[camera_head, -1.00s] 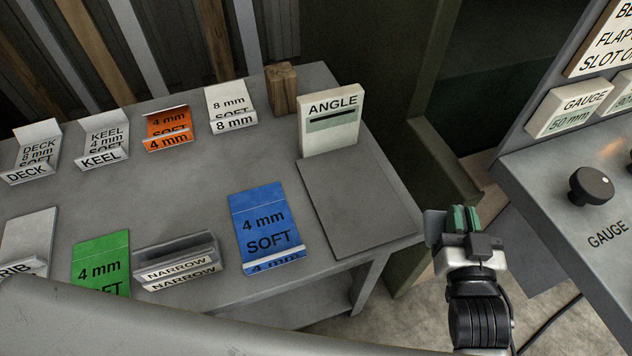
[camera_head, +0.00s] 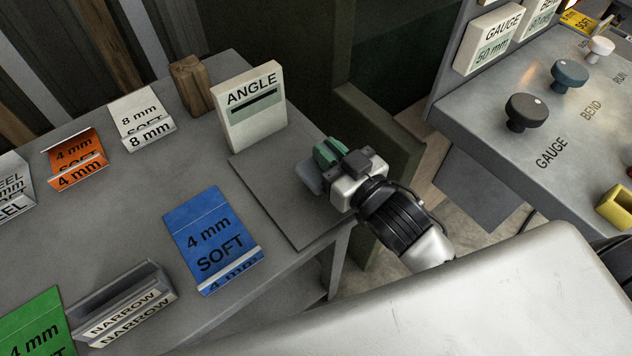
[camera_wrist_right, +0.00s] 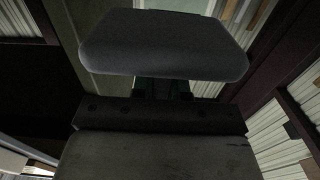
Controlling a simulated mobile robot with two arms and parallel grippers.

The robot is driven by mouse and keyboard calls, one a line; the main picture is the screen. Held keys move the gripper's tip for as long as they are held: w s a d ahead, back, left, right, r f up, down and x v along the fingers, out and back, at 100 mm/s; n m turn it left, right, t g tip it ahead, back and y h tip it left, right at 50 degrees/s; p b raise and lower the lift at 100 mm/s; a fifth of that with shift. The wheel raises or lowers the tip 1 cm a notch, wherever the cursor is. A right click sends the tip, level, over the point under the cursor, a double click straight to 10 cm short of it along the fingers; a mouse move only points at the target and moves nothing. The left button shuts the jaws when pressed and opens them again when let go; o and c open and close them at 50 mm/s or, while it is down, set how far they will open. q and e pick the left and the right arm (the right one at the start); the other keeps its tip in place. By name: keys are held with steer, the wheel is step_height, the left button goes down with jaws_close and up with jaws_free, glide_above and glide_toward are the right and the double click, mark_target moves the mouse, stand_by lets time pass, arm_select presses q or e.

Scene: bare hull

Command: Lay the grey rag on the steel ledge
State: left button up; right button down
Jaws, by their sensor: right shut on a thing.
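My right gripper (camera_head: 329,153), with green fingers, is shut on the grey rag (camera_head: 308,178), a small blue-grey piece mostly hidden behind the gripper in the head view. In the right wrist view the rag (camera_wrist_right: 165,45) spans the jaws as a flat, stiff-looking grey slab. The gripper and rag are over the right edge of a flat dark grey plate (camera_head: 285,205) on the grey metal table (camera_head: 135,215). The frames do not mark which surface is the steel ledge. The gap below the rag is hard to judge. My left gripper is out of view.
The white ANGLE block (camera_head: 250,117) stands behind the plate, beside a wooden block (camera_head: 191,86). A blue 4 mm SOFT card (camera_head: 211,240) lies left of the plate. A console (camera_head: 545,130) with knobs is at the right. The plate's visible top is bare.

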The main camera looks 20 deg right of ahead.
mark_target(318, 176)
steer(key=shift+s+a+f, duration=0.45)
steer(key=shift+a+f, duration=0.05)
steer(key=shift+a, duration=0.15)
steer(key=shift+s+a+f, duration=0.45)
steer(key=shift+a+f, duration=0.05)
steer(key=shift+a, duration=0.1)
steer(key=shift+f+b, duration=0.3)
steer(key=shift+f, duration=1.7)
steer(key=shift+f, duration=0.1)
steer(key=c, duration=1.1)
jaws_free()
